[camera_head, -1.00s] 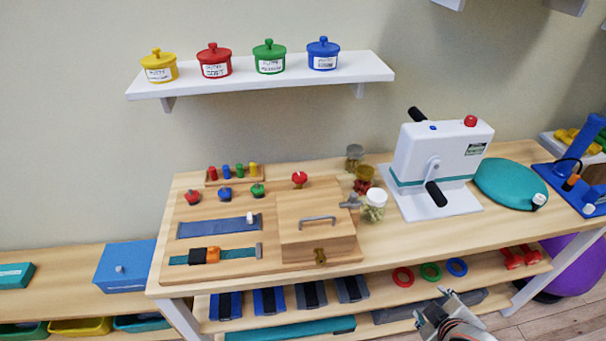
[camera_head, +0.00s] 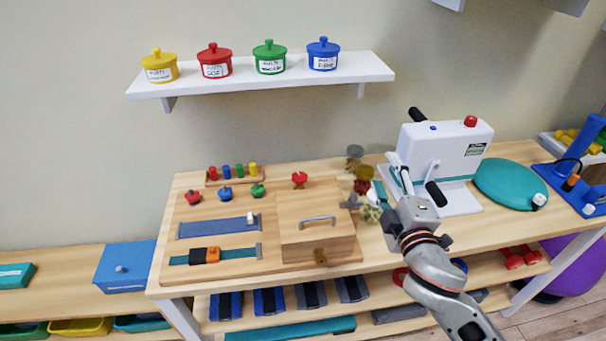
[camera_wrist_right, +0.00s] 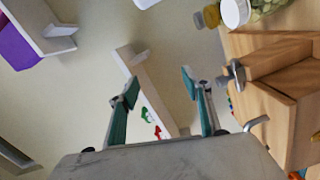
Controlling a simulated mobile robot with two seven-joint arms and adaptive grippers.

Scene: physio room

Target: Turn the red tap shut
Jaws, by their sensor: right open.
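A red tap-like knob (camera_head: 193,197) stands at the left of a wooden board, in a row with a blue one (camera_head: 225,193) and a green one (camera_head: 257,190). My right gripper (camera_head: 388,180) is open, to the right of the box and in front of the white machine, apart from both red knobs. In the right wrist view the open jaws (camera_wrist_right: 160,82) have nothing between the pads. My left gripper is not in view.
The white crank machine (camera_head: 440,155) stands just behind my right gripper. Jars (camera_head: 364,172) stand between it and the box, partly hidden by the gripper. A metal fitting (camera_head: 349,202) sticks out of the box's right side. A shelf (camera_head: 262,83) with lidded pots hangs above.

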